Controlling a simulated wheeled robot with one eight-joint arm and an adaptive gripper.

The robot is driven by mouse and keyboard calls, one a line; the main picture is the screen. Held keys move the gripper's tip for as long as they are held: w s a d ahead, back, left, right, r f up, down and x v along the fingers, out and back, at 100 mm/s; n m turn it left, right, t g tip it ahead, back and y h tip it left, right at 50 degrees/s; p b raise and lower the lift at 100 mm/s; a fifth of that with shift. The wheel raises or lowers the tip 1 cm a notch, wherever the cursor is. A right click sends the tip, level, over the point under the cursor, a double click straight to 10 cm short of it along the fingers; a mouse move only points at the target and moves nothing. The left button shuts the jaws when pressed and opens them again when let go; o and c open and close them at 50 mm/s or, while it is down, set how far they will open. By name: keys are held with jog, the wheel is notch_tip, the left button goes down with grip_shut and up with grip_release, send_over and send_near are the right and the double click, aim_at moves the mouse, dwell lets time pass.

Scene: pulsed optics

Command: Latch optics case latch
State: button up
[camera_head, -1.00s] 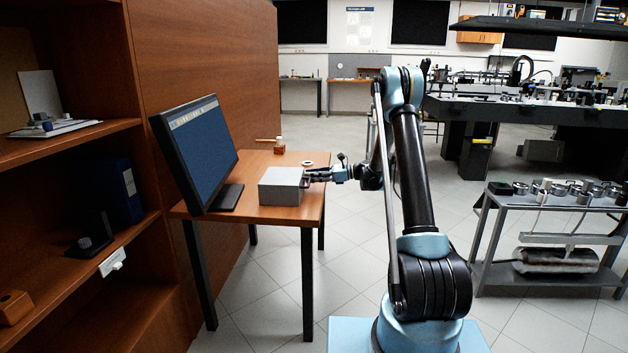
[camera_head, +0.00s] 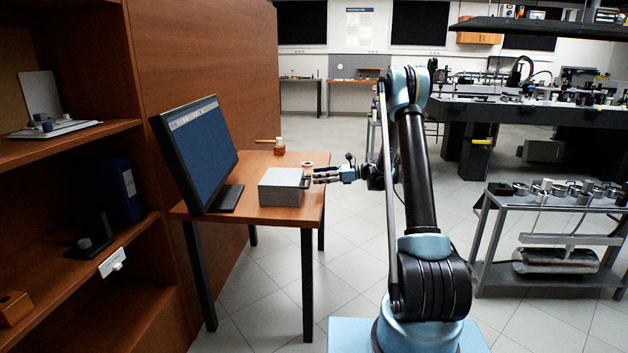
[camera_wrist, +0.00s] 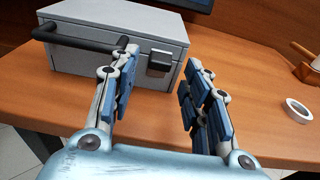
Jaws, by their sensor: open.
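The grey optics case (camera_head: 280,187) sits on the wooden desk, beside the monitor. In the wrist view the case (camera_wrist: 110,45) shows its front face, with a dark bar handle (camera_wrist: 80,41) at left and a small dark latch (camera_wrist: 159,63) at right. I cannot tell the latch's exact position. My gripper (camera_head: 318,178) is at the right side of the case in the head view. In the wrist view my gripper (camera_wrist: 158,82) is open and empty, its fingers apart with the latch showing between them, beyond the fingertips. The left finger overlaps the handle's right end in the picture; contact is unclear.
The desk (camera_head: 290,215) has bare top around the case. A monitor (camera_head: 197,150) stands left of it. A wooden shelf (camera_head: 75,150) stands at left.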

jog(key=d+r, duration=0.1)
jog(key=d, duration=0.7)
jog(key=shift+d, duration=0.35)
